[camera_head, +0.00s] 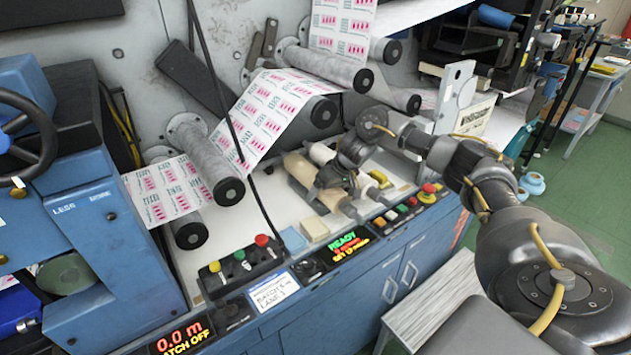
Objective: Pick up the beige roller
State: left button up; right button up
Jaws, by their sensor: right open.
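The beige roller (299,169) lies on the white deck of the machine, below the printed web. Its near right part is hidden behind my right gripper. A paler cream roller (320,152) lies just beyond it, also partly covered. My right gripper (342,208) reaches in from the right and points down over the near end of the beige roller. It is open. I cannot tell whether its fingers touch the roller. My left gripper is not in view.
A printed web (268,105) runs over grey rollers above and left of the deck. Small blocks (315,228) lie in front of the beige roller. A button box (240,262) and a lit display (345,244) line the front edge. A grey bench (430,300) stands below.

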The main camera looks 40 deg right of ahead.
jog(key=c, duration=1.6)
jog(key=shift+w+r, duration=0.1)
jog(key=shift+r, duration=0.05)
jog(key=shift+c, duration=0.6)
jog(key=shift+r, duration=0.5)
notch_tip(320, 180, up, 2)
jog(key=shift+r+b, duration=0.1)
jog(key=shift+b, duration=0.25)
jog(key=v, duration=0.2)
jog(key=s+v, duration=0.1)
jog(key=v, duration=0.1)
jog(key=p+v, duration=0.1)
jog(key=v, duration=0.1)
jog(key=shift+s+d, duration=0.25)
jog(key=shift+s, duration=0.05)
jog(key=s+d+r, duration=0.3)
jog(key=s+r, duration=0.1)
jog(key=s, duration=0.5)
jog(key=shift+s+p, duration=0.25)
jog(key=shift+p, duration=0.15)
